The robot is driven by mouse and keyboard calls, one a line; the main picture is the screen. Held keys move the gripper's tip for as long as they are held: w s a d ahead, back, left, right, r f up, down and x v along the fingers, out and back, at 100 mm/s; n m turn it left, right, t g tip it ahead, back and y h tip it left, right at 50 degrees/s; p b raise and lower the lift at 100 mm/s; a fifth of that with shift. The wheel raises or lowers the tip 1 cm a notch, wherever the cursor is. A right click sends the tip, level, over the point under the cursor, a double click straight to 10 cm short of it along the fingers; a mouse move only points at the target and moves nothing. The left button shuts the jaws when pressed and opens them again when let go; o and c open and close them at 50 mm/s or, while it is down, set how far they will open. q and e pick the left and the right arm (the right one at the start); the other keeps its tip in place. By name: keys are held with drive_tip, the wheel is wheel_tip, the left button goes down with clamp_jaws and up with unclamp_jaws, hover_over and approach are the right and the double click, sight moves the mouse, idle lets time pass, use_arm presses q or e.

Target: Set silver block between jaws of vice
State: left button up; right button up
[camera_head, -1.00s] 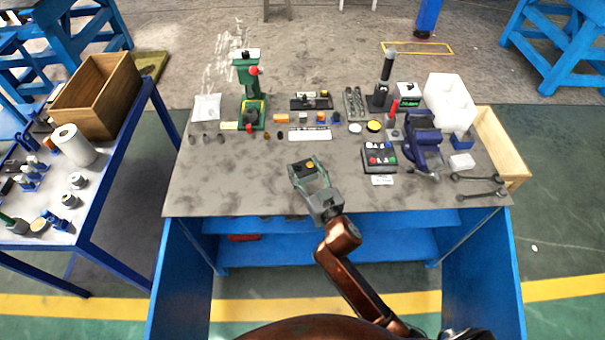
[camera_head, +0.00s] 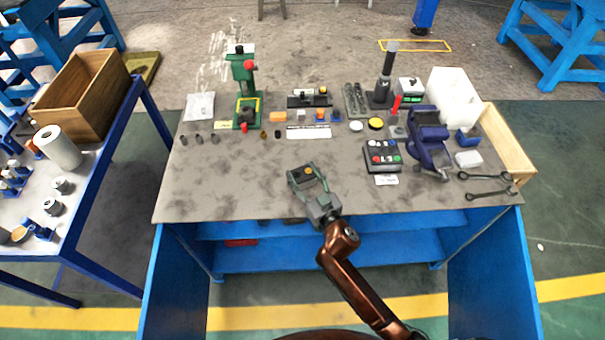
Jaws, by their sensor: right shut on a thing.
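My right gripper (camera_head: 307,178) is over the front middle of the grey workbench (camera_head: 225,190). It is shut on a small dark-grey block with a yellow spot (camera_head: 304,173); I cannot tell whether its sides are silver. The blue vice (camera_head: 428,143) stands at the bench's right, to the right of and behind the gripper. The gap between its jaws is too small to make out. A small grey piece (camera_head: 398,131) lies just left of the vice. My left gripper is not in view.
A button box (camera_head: 382,156) stands between my right gripper and the vice. A green press (camera_head: 245,95) and several small parts stand at the back. The bench's left front is clear.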

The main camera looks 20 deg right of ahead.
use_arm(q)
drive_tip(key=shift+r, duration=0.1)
use_arm(e)
drive_tip(key=shift+r, duration=0.15)
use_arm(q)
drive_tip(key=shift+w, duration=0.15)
use_arm(e)
drive_tip(key=o, duration=1.3)
drive_tip(key=shift+f, duration=0.25)
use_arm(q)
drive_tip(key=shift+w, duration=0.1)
use_arm(e)
drive_tip(key=o, duration=0.4)
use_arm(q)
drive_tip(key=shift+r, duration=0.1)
